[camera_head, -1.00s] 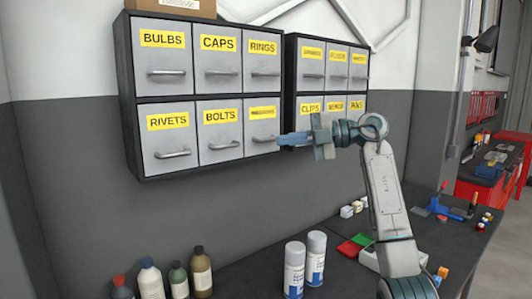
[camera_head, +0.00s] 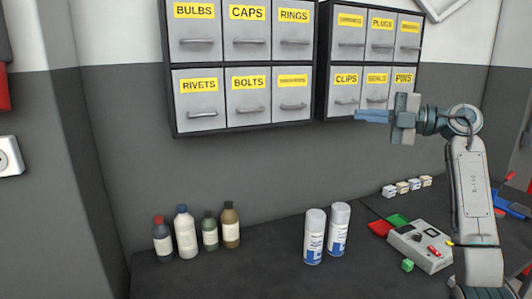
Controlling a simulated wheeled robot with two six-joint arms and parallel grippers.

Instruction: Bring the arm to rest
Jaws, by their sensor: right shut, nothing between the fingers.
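My right arm (camera_head: 474,200) comes up from the lower right of the head view. Its right gripper (camera_head: 372,117) points left, shut and empty. It is in front of the lower edge of the right drawer cabinet, below the drawers marked CLIPS and SEALS. No contact with the cabinet can be made out. My left gripper is not in view.
Two wall cabinets hold labelled drawers, the left one (camera_head: 171,100) and the right one (camera_head: 322,70). Several bottles (camera_head: 186,232) and two spray cans (camera_head: 315,237) stand on the dark bench (camera_head: 270,270). A grey device (camera_head: 422,246) lies near my right arm.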

